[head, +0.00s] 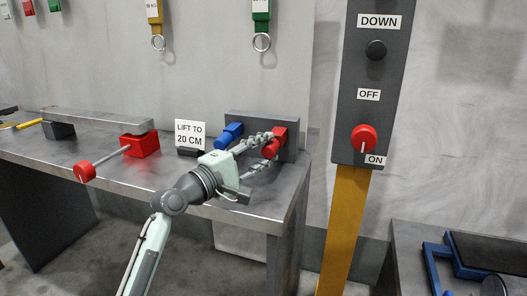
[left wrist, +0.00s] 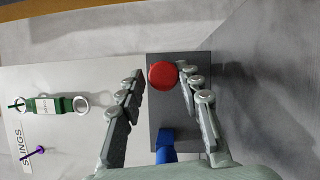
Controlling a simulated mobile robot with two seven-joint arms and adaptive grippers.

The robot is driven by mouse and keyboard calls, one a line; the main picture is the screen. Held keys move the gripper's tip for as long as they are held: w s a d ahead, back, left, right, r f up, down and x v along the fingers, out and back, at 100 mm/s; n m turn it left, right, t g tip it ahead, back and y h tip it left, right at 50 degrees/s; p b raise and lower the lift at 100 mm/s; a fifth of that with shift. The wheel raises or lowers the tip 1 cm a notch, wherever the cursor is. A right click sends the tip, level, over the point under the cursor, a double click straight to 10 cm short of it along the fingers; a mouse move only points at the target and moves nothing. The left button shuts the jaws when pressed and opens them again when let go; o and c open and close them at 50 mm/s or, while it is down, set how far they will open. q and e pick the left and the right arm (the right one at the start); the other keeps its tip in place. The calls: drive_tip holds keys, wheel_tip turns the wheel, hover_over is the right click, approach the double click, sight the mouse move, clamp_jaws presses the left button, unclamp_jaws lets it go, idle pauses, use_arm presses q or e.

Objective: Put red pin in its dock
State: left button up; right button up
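The red pin (head: 277,142) sticks out of the dark grey dock block (head: 290,135) at the back right of the bench, beside a blue pin (head: 229,135). In the left wrist view, the round end of the red pin (left wrist: 162,75) shows in front of the dock block (left wrist: 165,118), with the blue pin (left wrist: 166,147) below it. My left gripper (head: 268,150) is open, with its fingers on either side of the red pin. In the left wrist view, a gap shows at the left finger; the right finger is close to the pin, and contact is unclear. How deep the pin sits is hidden.
A red-knobbed lever (head: 84,172) with a red block (head: 141,146) is on the bench at left. A "LIFT TO 20 CM" sign (head: 190,134) stands behind my gripper. A control post (head: 371,90) rises right of the bench. Tagged rings hang on the wall.

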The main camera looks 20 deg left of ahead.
use_arm(q)
drive_tip(key=shift+o, duration=1)
drive_tip(key=shift+s, duration=0.1)
drive_tip(key=v, duration=1.1)
drive_tip(key=shift+s+a, duration=0.2)
drive_tip(key=shift+s, duration=0.15)
drive_tip(key=shift+s, duration=0.1)
